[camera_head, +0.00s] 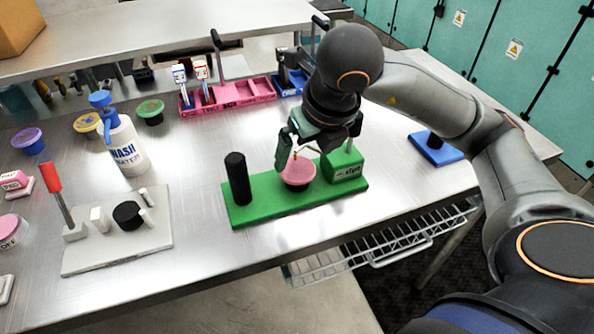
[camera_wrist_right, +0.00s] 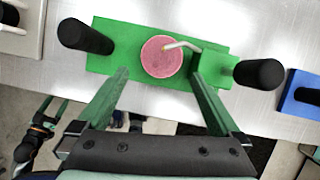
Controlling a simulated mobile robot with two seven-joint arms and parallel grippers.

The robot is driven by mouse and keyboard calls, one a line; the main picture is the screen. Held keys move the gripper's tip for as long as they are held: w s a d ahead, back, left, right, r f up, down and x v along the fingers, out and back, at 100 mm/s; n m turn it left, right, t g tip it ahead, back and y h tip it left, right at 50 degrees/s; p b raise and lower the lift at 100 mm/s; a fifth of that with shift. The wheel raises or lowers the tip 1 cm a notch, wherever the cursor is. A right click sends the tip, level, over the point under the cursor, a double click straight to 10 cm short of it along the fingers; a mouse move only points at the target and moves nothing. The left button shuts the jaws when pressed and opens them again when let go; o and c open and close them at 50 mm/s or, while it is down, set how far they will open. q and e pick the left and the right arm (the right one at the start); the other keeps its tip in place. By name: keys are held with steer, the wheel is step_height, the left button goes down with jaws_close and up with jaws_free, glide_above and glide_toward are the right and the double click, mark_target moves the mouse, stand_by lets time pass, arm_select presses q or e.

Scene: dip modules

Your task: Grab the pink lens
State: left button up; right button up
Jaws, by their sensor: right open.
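A round pink disc, which looks like the pink lens (camera_head: 297,172), sits on a green stand (camera_head: 250,209) between a black post and a green block. It also shows from above in the right wrist view (camera_wrist_right: 158,62), with a pale bent rod reaching over it. My right gripper (camera_head: 297,150) is just above and behind the lens in the head view. Its green fingers (camera_wrist_right: 158,90) are spread apart with nothing between them. My left gripper (camera_wrist_right: 50,108) seems to show small and far off at lower left in the right wrist view; its opening is unclear.
The black post (camera_head: 238,178) and green block (camera_head: 343,165) flank the lens closely. A grey stand (camera_head: 80,262) and wash bottle (camera_head: 125,148) are to the left, a pink rack (camera_head: 245,95) behind, a blue stand (camera_head: 437,152) to the right. Bare metal table lies between.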

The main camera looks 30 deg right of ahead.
mark_target(298, 169)
steer(key=x, duration=0.5)
steer(key=shift+w+d+f, duration=0.2)
steer(key=shift+w, duration=0.1)
steer(key=shift+c, duration=0.2)
steer(key=c, duration=1)
